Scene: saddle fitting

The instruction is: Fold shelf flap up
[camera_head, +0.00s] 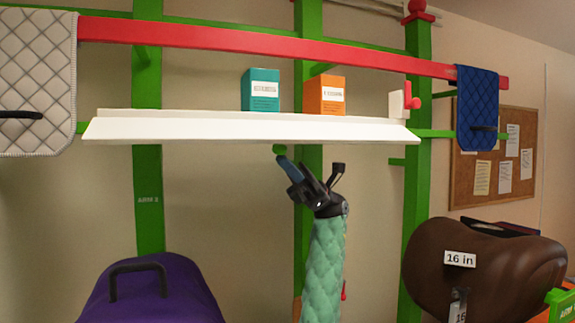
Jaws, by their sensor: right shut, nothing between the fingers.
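The white shelf flap (240,129) runs along the front edge of the white shelf (165,113). It is wider along its lower edge and looks slanted outward and down; its exact angle is hard to tell. My right gripper (284,163) is just below the flap's middle, pointing up and left. Its fingers are shut and empty, and I see a small gap between them and the flap. A red latch (411,97) on a white bracket is at the shelf's right end. My left gripper is out of view.
A teal box (260,90) and an orange box (325,95) stand on the shelf. A red rail (200,37) crosses above, with a grey pad (35,80) and a blue pad (477,105). Purple (160,295) and brown (480,285) saddles stand below on either side.

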